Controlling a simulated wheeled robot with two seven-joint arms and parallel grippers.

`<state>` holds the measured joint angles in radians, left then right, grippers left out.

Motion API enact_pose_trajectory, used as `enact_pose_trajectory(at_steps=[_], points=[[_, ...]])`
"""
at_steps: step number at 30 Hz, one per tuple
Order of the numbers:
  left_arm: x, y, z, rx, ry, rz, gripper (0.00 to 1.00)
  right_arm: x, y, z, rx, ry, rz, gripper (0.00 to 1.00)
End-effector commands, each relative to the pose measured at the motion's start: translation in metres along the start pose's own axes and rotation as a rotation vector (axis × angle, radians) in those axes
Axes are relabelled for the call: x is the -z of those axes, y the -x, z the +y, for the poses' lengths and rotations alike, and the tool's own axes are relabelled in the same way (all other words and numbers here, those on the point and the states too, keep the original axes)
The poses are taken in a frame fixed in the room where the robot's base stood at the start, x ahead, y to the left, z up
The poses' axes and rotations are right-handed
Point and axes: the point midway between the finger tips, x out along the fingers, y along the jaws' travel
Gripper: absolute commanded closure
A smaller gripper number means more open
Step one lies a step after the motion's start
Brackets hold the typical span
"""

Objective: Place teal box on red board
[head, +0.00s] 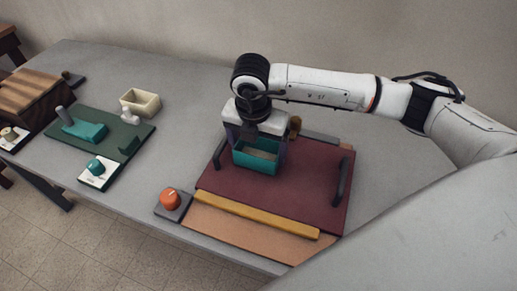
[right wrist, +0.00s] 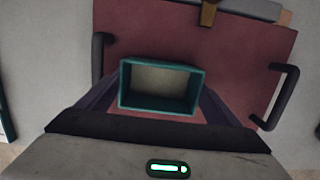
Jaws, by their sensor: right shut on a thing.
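The teal box (head: 257,157) is an open-topped box with a pale inside, over the dark red board (head: 310,187) toward its left back part. It also shows in the right wrist view (right wrist: 160,109), with the red board (right wrist: 215,60) beneath it. My right gripper (head: 256,143) reaches down from above and is shut on the teal box, one finger on each side. The box looks upright. I cannot tell whether its bottom touches the board. The board has a dark handle at each side (head: 341,182). My left gripper is not in view.
A yellow bar (head: 255,214) lies along the board's front on an orange-tan panel. An orange knob (head: 170,199) stands at front left. Further left are a green board (head: 100,134) with a teal part, a cream box (head: 140,102) and a wooden block (head: 32,95). Bare grey table lies between.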

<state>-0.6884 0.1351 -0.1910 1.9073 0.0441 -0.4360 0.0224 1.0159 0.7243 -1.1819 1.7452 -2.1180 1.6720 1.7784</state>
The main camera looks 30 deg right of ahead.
Motion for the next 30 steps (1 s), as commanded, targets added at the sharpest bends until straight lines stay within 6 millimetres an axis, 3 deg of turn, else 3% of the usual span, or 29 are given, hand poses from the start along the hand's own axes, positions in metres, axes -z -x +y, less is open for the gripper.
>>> enact_pose_trajectory(at_steps=[12, 13, 15, 25, 30], points=[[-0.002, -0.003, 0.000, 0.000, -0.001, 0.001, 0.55, 0.002, -0.011, 0.001, -0.002, 0.001, -0.001, 0.38], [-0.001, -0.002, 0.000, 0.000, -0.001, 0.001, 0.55, 0.001, -0.010, 0.001, -0.002, 0.001, -0.001, 0.09], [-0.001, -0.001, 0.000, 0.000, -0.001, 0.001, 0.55, 0.001, -0.009, 0.000, -0.002, 0.001, -0.001, 0.00], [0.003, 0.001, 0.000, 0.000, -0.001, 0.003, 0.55, 0.001, -0.002, 0.001, -0.004, 0.001, -0.001, 0.00], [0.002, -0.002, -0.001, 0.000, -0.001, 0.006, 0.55, 0.001, 0.027, 0.002, -0.007, 0.001, -0.002, 0.00]])
